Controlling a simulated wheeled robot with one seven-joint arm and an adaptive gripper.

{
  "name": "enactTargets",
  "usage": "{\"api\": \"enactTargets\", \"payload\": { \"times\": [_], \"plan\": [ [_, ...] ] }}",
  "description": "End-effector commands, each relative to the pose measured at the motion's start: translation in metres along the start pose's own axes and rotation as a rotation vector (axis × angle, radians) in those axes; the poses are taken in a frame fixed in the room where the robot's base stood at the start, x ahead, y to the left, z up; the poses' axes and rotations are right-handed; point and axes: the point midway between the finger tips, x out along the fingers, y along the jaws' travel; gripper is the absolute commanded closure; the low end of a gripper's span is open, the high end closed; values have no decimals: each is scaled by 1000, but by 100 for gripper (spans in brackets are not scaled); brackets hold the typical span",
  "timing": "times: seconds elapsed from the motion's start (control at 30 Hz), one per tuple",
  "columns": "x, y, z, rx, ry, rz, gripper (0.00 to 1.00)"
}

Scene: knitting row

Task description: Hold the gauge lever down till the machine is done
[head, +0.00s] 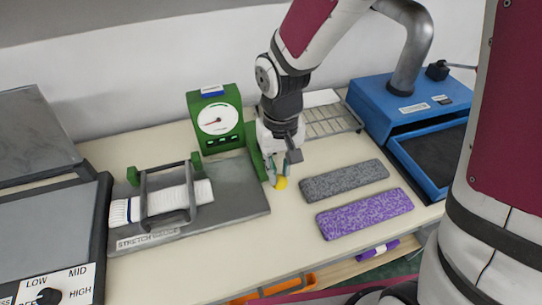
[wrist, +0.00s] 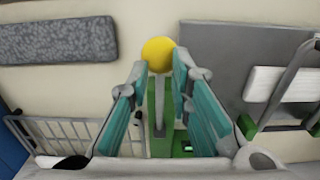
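The green gauge (head: 216,105) has a white round dial with a red needle pointing left. It stands at the back of a grey plate marked STRETCH GAUGE (head: 238,190). Its lever (wrist: 159,105) ends in a yellow knob (head: 281,184), which is low near the table, right of the plate. The knob also shows in the wrist view (wrist: 158,53). My gripper (head: 279,174) is at the knob, pointing down, its fingers apart on either side of the lever. I cannot tell whether it touches. A white ribbed knit piece (head: 170,205) lies under a grey frame on the plate.
Grey (head: 344,180) and purple (head: 364,214) knit pads lie right of my gripper. A wire rack (head: 333,122) is behind it. A blue machine (head: 400,110) stands at the back right, a dark machine with a LOW–MID–HIGH dial (head: 48,297) at left. The front middle table is clear.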

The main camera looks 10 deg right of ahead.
Motion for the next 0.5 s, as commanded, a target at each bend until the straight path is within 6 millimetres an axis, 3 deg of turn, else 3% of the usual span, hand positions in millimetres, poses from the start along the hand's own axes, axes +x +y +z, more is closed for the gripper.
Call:
{"api": "enactTargets", "payload": {
  "times": [0.5],
  "plan": [
    [20, 0, 2, 0, 0, 0, 82]
  ]
}}
